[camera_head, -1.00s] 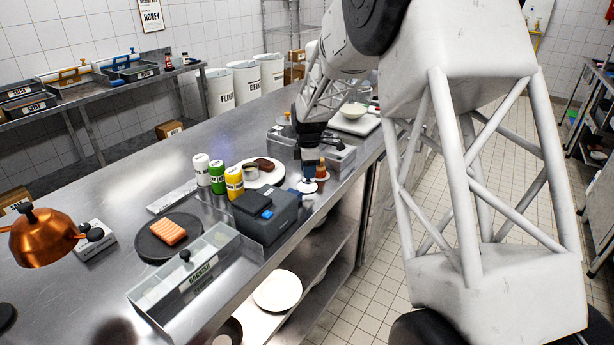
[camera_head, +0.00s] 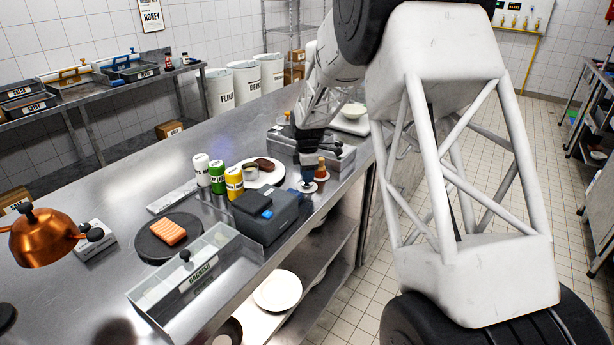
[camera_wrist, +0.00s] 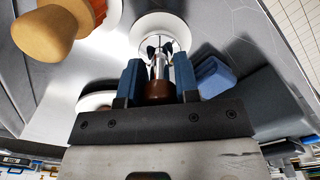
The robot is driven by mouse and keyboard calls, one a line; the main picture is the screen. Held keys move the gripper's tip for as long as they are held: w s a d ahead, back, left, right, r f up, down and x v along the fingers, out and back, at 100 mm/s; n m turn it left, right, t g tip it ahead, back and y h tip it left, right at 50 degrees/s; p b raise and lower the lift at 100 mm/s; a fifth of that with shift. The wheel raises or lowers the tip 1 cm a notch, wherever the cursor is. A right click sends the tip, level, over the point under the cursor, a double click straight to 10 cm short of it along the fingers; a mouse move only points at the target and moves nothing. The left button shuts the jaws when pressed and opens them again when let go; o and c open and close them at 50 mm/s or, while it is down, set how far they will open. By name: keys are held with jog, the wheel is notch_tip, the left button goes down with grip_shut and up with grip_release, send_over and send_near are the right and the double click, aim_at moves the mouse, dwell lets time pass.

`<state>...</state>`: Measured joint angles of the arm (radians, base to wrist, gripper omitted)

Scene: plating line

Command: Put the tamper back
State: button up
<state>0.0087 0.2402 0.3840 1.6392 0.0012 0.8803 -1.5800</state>
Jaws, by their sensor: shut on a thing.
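My gripper (camera_head: 307,178) points down near the front edge of the steel counter, to the right of a dark grey box. In the wrist view, its two blue fingers (camera_wrist: 157,82) are shut on the tamper (camera_wrist: 157,91), which shows a brown handle and a shiny metal stem. The stem points toward a pale round disc (camera_wrist: 180,28) on the counter. This disc also shows below my gripper in the head view (camera_head: 301,188). Dark shapes around the stem's far end are unclear. I cannot tell whether the tamper touches the disc.
A brown-orange bottle (camera_head: 321,169) stands close to the right of my gripper. A plate (camera_head: 275,179) with food and several labelled bottles stand behind. A grey bin (camera_head: 340,158) lies beyond.

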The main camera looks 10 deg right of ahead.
jog(key=shift+f, duration=0.35)
jog(key=shift+f, duration=0.15)
jog(key=o, duration=0.8)
jog(key=shift+o, duration=0.2)
notch_tip(320, 180, up, 12)
jog(key=shift+r, duration=0.15)
dwell(0.6)
